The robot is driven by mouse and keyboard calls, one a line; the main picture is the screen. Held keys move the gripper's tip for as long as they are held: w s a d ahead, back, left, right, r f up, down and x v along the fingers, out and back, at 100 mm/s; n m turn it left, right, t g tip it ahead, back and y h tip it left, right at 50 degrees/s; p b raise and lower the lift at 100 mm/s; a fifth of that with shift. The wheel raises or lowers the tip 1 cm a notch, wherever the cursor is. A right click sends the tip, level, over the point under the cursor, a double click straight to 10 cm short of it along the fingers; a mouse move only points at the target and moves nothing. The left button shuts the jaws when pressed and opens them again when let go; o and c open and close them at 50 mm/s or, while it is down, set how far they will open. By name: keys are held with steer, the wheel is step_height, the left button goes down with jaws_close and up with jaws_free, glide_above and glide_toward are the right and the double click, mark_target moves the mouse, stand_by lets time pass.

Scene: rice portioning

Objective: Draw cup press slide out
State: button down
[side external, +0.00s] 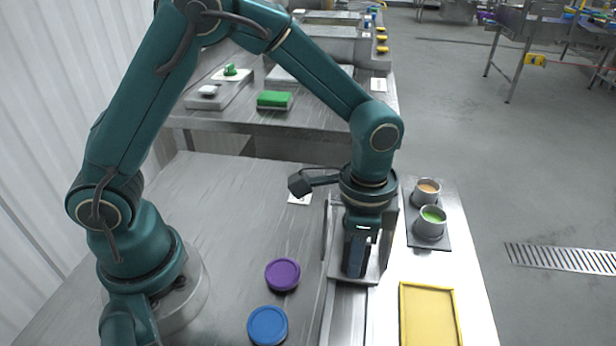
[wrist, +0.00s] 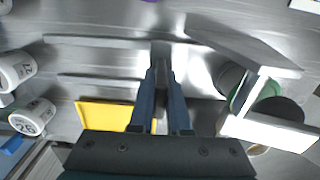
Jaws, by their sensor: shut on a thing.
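The cup press is a grey metal frame (side external: 392,215) on a flat base, right of the table's middle in the side view. Its slide and rails are long grey metal strips (wrist: 100,42) across the wrist view. My gripper (side external: 355,268) points down over the press base, in front of the upright frame. In the wrist view my gripper (wrist: 163,75) has its two blue fingers close together on a small grey metal part, which I take to be the slide's grip; the fingers mostly hide it. My wrist and fingers hide much of the press in the side view.
A yellow tray (side external: 402,318) lies at the front right. Cups with green (side external: 431,228) and orange (side external: 427,194) contents stand on a dark mat to the right. Purple (side external: 282,274) and blue (side external: 267,325) lids lie left of the press. White numbered tubs (wrist: 34,117) show in the wrist view.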

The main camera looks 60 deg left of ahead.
stand_by(0.3)
steer(key=s+d, duration=1)
steer(key=shift+s+d, duration=0.1)
steer(key=shift+d, duration=0.2)
steer(key=c, duration=0.9)
jaws_free()
steer(key=shift+a, duration=0.1)
steer(key=shift+r, duration=0.15)
step_height(320, 180, up, 5)
steer(key=shift+f, duration=0.1)
